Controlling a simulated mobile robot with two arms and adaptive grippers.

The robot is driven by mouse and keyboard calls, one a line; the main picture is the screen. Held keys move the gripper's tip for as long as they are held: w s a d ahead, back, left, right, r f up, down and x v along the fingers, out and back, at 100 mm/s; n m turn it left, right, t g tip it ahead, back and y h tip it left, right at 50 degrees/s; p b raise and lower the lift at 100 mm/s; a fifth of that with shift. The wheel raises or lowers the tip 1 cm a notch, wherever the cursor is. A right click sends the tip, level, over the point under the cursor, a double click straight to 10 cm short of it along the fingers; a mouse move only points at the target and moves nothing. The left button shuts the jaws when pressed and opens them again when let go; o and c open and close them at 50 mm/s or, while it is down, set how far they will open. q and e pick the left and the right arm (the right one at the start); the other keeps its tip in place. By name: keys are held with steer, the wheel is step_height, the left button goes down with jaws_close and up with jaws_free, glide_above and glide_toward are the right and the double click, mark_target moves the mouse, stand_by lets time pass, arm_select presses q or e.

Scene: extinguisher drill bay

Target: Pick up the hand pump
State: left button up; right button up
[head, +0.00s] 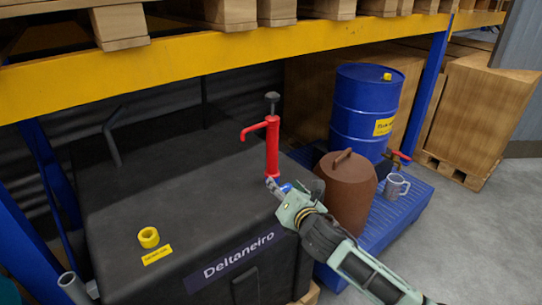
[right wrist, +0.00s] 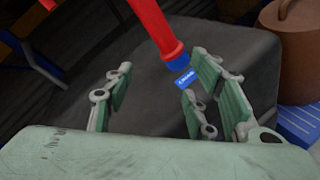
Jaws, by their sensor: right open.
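The hand pump is a red upright tube (head: 272,148) with a side spout bent to the left and a black knob on top, standing at the back right of a black box-shaped tank (head: 190,185). In the right wrist view the red tube (right wrist: 158,28) comes down from the top, ending at a small blue label or base (right wrist: 184,78). My right gripper (head: 293,190) is open, low by the pump's foot. In its wrist view the fingers (right wrist: 160,85) stand apart, with the tube's lower end beyond them, nearer the right finger. Contact cannot be told. My left gripper is not in view.
A yellow ring-shaped cap (head: 148,237) lies on the tank top. To the right, a blue drum (head: 362,110), a brown lidded container (head: 345,195) and a grey mug (head: 397,186) stand on a blue grated pallet (head: 405,210). A yellow shelf beam (head: 190,57) crosses above.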

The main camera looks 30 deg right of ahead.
mark_target(275, 140)
steer(key=w+d+r+n+t, duration=0.1)
steer(key=w+r+n, duration=0.1)
steer(key=r, duration=0.1)
steer(key=w+d+r+n+t, duration=0.1)
steer(key=w+r+n, duration=0.2)
steer(key=w+d+r+n+t+y, duration=0.1)
steer(key=w+r+n, duration=0.1)
steer(key=r+n, duration=0.1)
steer(key=shift+w+d, duration=0.2)
steer(key=shift+d, duration=0.15)
steer(key=shift+w+f+p, duration=0.15)
steer(key=shift+w+p, duration=0.5)
steer(key=shift+w, duration=2.4)
jaws_close()
